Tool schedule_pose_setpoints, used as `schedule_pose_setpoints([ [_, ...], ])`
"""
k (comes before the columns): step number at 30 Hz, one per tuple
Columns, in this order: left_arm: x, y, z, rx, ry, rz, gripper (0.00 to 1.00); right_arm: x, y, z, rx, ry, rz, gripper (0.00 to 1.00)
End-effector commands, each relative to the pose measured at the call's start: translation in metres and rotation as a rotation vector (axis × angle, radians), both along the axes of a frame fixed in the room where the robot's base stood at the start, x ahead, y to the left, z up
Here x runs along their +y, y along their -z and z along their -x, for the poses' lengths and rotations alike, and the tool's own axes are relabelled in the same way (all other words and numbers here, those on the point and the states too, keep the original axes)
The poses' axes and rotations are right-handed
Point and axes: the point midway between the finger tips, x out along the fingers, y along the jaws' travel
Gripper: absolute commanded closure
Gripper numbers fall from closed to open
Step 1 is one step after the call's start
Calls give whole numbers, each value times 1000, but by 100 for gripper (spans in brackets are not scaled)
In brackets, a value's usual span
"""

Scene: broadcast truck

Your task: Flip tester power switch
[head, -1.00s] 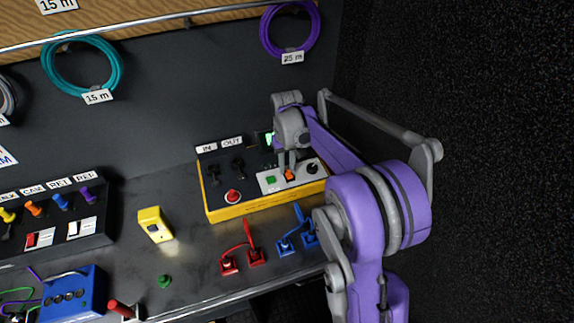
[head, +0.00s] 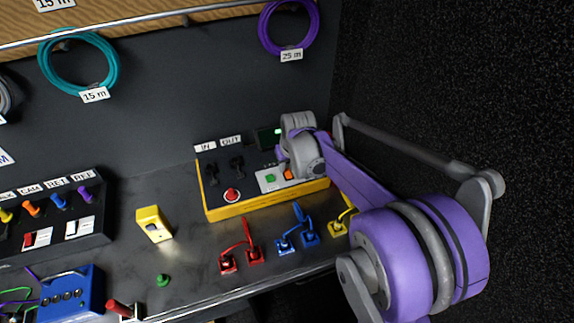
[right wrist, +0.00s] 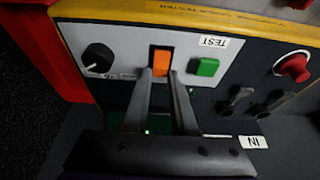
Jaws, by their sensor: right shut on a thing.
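The tester (head: 270,203) is a yellow-edged box with a dark top at the back of the bench. Its pale panel (right wrist: 215,75) carries an orange rocker switch (right wrist: 160,60), a green button (right wrist: 204,67) marked TEST and a black knob (right wrist: 98,57). The orange switch also shows in the head view (head: 288,174). My right gripper (right wrist: 161,73) is shut on the orange switch, with one finger on each side of it. In the head view my right wrist covers the knob and part of the panel. My left gripper is not in view.
A red button (head: 232,194) and two black connectors marked IN and OUT sit on the tester's left part.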

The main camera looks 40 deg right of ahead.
Motion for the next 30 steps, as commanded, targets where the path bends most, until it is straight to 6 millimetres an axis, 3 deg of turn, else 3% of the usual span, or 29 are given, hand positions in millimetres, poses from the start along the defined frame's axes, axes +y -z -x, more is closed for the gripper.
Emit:
schedule_pose_setpoints([
  [4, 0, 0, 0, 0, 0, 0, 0, 0, 0, 0, 0, 0, 0, 100],
  [5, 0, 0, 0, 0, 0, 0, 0, 0, 0, 0, 0, 0, 0, 70],
  [9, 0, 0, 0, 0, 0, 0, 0, 0, 0, 0, 1, 0, 0, 45],
  [20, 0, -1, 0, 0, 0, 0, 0, 0, -5, 1, 1, 0, 0, 45],
  [30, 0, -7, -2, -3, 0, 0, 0, 6, -63, 20, 1, 2, -1, 45],
])
